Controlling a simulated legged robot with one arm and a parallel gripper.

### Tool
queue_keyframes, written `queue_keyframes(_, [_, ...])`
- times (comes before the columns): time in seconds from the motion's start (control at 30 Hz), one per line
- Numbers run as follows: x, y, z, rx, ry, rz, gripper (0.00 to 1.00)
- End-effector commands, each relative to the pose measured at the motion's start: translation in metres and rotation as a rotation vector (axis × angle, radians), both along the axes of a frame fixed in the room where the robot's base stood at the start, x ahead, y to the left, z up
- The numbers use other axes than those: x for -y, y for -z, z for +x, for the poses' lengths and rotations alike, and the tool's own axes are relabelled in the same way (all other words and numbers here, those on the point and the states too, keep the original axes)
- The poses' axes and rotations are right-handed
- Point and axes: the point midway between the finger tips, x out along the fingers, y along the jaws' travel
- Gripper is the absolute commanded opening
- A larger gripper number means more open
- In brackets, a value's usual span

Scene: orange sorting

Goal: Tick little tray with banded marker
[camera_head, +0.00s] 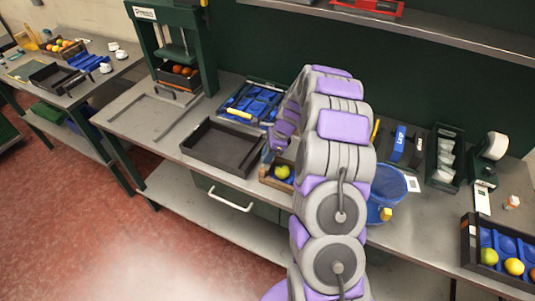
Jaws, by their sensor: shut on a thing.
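My arm rises through the middle of the camera_head view, arches over and comes down towards the bench. Its far purple and grey section ends beside a small wooden-sided tray (265,180) holding a yellow-green fruit (282,172). I cannot make out my gripper's fingers or anything between them; the arm and tray edge hide that area. I cannot identify a banded marker. A thin yellow thing (376,130) stands upright just right of my arm, too small to name. A short yellow cylinder (238,113) lies at a blue moulded tray (262,97) behind.
A large empty black tray (218,157) lies left of my arm. A green press (205,50) stands behind it. A shelf (440,30) overhangs the back.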

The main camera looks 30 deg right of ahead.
Motion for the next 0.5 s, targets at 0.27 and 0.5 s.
queue_keyframes(0.27, [0.0003,0.0018,-0.0005,-0.005,-0.001,0.001,0.0])
queue_keyframes(0.5, [0.0038,0.0011,0.0026,-0.004,-0.001,0.001,0.0])
